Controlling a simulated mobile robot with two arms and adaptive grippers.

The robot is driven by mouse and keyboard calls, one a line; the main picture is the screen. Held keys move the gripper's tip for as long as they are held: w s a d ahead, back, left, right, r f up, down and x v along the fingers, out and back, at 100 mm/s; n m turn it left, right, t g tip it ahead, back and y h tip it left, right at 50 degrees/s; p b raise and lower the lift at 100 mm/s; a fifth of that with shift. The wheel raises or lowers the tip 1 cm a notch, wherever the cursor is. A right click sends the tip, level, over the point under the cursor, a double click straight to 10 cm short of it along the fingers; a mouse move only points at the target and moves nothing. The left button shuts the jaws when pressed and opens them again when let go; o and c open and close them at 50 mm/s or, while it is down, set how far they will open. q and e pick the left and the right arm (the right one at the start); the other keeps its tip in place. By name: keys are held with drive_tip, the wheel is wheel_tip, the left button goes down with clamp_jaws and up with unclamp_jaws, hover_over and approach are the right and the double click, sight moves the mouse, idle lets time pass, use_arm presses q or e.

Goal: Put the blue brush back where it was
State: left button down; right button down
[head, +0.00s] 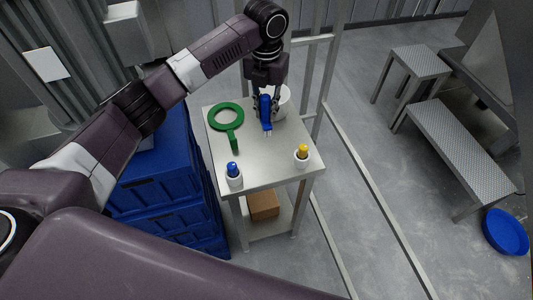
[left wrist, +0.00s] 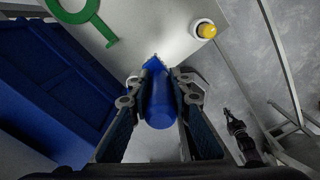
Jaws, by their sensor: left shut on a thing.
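The blue brush (head: 266,115) is in my left gripper (head: 264,100), over the far part of the small metal table (head: 265,170). In the left wrist view the brush (left wrist: 158,100) lies between the two fingers of my left gripper (left wrist: 157,80), which are shut on it. Its bristle end points away from the wrist. I cannot tell whether its tip touches the table top. A white container (head: 283,99) stands just behind the gripper, partly hidden by it. I do not make out my right gripper in the head view.
A green ring with a handle (head: 227,118) lies at the table's left. A white cup with a blue-topped thing (head: 233,175) and one with a yellow-topped thing (head: 302,155) stand near the front. Blue crates (head: 160,190) stand at left. Metal posts (head: 322,70) rise behind.

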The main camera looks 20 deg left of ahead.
sight(266, 129)
use_arm(q)
wheel_tip(266, 129, down, 8)
drive_tip(key=shift+s+r, duration=0.15)
wheel_tip(266, 129, down, 10)
drive_tip(key=b, duration=0.9)
drive_tip(key=shift+f, duration=0.25)
drive_tip(key=shift+r, duration=0.1)
drive_tip(key=c, duration=1.8)
unclamp_jaws()
drive_tip(key=shift+f, duration=0.2)
drive_tip(key=shift+o, duration=0.2)
drive_tip(key=shift+r, duration=0.15)
